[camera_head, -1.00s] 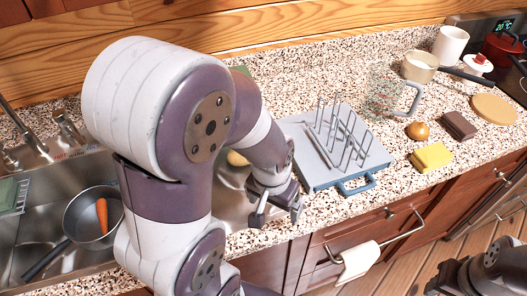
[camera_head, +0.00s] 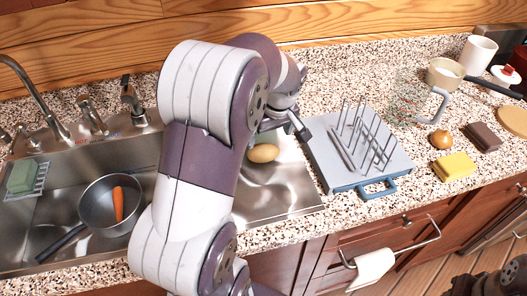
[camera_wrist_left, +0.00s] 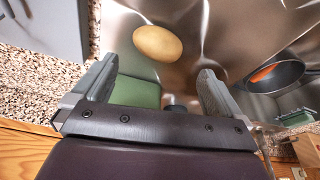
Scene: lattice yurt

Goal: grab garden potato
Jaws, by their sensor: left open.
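The potato (camera_head: 263,153) is a smooth tan oval lying in the right part of the steel sink. It also shows at the top of the left wrist view (camera_wrist_left: 158,43). My left gripper (camera_wrist_left: 155,88) is open and empty, its fingers spread. The potato lies beyond the fingertips, apart from them. In the head view my left gripper (camera_head: 291,122) is above the back right of the sink, behind and right of the potato, partly hidden by my arm. Only a dark part of my right arm shows in the bottom right corner.
A green block (camera_wrist_left: 140,92) shows between the fingers in the wrist view. A pan (camera_head: 98,205) with a carrot (camera_head: 118,204) is in the left basin. A pegged drying rack (camera_head: 325,160) stands right of the sink, with a yellow sponge (camera_head: 453,167) and an onion (camera_head: 439,140) beyond.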

